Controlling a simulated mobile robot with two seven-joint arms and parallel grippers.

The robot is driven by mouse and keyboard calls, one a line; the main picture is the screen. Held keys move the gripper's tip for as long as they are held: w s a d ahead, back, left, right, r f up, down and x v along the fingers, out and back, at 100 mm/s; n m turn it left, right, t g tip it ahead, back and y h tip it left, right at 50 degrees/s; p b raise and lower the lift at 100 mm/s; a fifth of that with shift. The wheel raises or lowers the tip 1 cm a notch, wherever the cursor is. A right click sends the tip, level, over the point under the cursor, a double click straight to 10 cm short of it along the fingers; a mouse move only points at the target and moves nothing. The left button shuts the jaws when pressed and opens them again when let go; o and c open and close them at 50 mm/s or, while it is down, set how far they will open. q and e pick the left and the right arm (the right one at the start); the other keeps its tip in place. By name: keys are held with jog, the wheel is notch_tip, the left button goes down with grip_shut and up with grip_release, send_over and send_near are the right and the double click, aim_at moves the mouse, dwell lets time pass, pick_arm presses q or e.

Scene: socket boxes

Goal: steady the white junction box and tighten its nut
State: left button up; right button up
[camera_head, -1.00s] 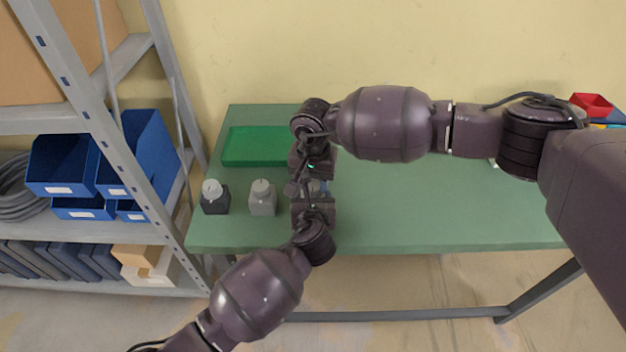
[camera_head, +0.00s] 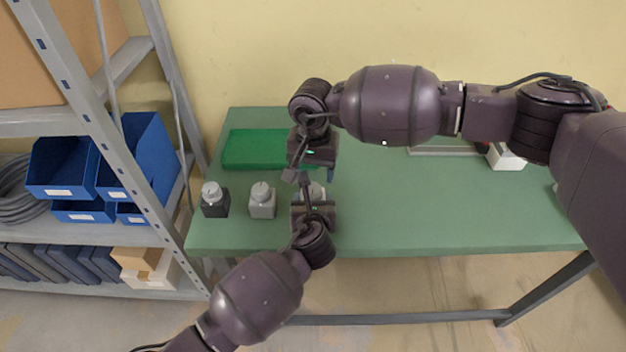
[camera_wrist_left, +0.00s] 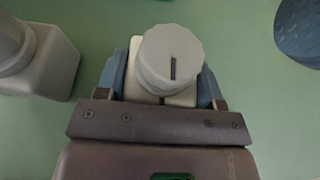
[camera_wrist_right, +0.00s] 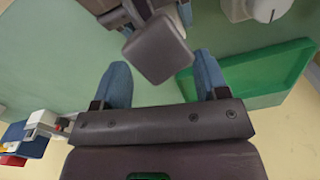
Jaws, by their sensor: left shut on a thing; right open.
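The white junction box (camera_wrist_left: 135,62) stands upright on the green table, with its round pale nut (camera_wrist_left: 172,55) on top; a dark slot crosses the nut. My left gripper (camera_head: 314,199) is shut on the box, with blue fingertips on both sides of it in the left wrist view (camera_wrist_left: 166,85). In the head view the box (camera_head: 318,190) is mostly hidden by the grippers. My right gripper (camera_head: 316,168) is open and empty, just behind and above the box, apart from the nut. In the right wrist view its blue fingers (camera_wrist_right: 162,80) are spread.
A grey box (camera_head: 262,200) and a dark box (camera_head: 214,200), both with pale nuts, stand left of the white one. A green tray (camera_head: 236,150) lies behind them. A white block (camera_head: 506,157) sits at the right back. The table's front right is clear.

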aim_at(313, 187)
notch_tip(313, 187, up, 8)
jog(key=shift+f, duration=0.25)
pick_arm(q)
jog(key=o, duration=1.1)
